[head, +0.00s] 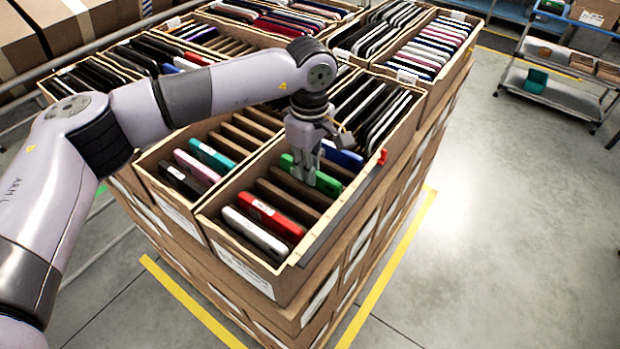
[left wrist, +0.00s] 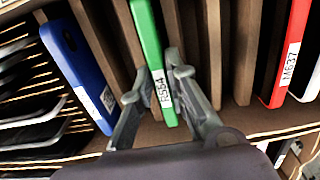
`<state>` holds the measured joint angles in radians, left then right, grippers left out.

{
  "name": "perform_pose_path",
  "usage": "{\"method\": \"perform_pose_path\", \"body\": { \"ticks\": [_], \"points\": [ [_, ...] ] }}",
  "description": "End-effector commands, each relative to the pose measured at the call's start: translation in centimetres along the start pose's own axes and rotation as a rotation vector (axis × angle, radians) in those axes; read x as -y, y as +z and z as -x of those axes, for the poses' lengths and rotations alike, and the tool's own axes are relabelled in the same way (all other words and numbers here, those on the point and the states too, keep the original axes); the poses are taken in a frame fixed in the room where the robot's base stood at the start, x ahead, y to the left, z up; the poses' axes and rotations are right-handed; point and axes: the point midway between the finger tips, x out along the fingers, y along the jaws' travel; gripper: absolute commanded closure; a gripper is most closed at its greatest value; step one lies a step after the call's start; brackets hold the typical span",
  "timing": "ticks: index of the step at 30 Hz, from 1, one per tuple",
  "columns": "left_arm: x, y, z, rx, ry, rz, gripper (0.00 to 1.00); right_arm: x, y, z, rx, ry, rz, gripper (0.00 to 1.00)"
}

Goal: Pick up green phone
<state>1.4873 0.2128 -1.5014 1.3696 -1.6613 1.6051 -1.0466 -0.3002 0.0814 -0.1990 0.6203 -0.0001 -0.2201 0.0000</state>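The green phone (head: 325,182) stands on edge in a slot of the front right carton (head: 222,229). It also shows in the left wrist view (left wrist: 148,40), with a white label at its near end. My left gripper (head: 305,172) is down over the phone, hiding its middle in the head view. In the left wrist view the fingers (left wrist: 158,75) lie on either side of the phone, with the tips very close to its faces. I cannot tell whether they press on it. My right gripper is not in view.
In the same carton are a red phone (head: 272,214), a white phone (head: 255,235) and a blue phone (head: 343,157). Brown dividers separate the slots. More full cartons stand behind and to the left. The floor at right is clear up to a cart (head: 555,92).

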Motion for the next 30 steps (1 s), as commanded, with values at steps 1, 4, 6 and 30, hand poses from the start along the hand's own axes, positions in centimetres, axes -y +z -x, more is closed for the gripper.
{"method": "perform_pose_path", "body": {
  "ticks": [1,4,6,30],
  "points": [
    [0.0,0.0,0.0,0.0,0.0,0.0,0.91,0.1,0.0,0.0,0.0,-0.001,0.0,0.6],
    [0.0,0.0,0.0,0.0,0.0,0.0,0.97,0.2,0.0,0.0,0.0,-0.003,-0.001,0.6],
    [0.0,0.0,0.0,0.0,0.0,0.0,1.0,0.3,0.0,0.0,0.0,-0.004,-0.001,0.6],
    [-0.2,0.0,4.5,-0.002,0.006,0.001,1.0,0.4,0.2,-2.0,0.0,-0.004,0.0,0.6]
  ]
}}
